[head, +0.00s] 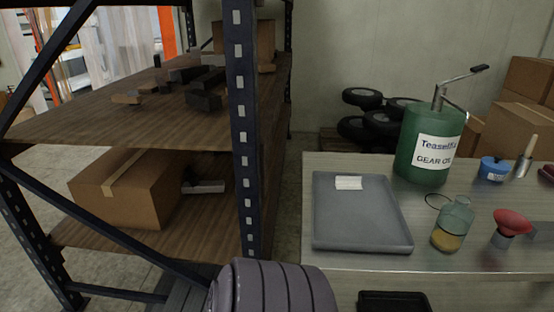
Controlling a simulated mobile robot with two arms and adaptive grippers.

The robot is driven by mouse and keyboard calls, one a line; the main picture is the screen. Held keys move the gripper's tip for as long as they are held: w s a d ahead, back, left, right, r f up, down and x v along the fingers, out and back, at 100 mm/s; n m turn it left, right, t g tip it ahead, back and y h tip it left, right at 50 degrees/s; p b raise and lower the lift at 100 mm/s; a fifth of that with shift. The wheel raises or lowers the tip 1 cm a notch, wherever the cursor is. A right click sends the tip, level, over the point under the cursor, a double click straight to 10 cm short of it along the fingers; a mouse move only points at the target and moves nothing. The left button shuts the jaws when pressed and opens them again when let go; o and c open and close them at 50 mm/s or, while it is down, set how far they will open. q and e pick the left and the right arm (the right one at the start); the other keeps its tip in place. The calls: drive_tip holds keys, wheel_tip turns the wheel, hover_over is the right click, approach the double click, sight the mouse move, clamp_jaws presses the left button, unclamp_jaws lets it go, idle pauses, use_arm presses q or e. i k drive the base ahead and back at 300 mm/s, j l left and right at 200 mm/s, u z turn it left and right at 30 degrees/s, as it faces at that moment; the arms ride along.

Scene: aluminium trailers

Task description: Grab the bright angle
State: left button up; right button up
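I cannot pick out the bright angle with certainty. A light grey metal piece (205,187) lies on the lower wooden shelf, beside a cardboard box; its shape is too small to tell. Another grey metal piece (542,232) is cut off by the right edge of the picture, on the workbench beside a red funnel-like item (512,222). A ribbed grey part of my own arm shows at the bottom middle. Neither of my grippers is in view.
The shelf rack (245,120) has a dark upright and holds several dark blocks (205,92) and a cardboard box (130,188). The workbench (420,262) holds a mostly empty grey tray (330,235), a green gear oil can (418,165) and a jar (452,228).

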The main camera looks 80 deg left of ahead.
sight(342, 182)
drive_tip(key=u, duration=2.1)
drive_tip(key=i+l, duration=0.05)
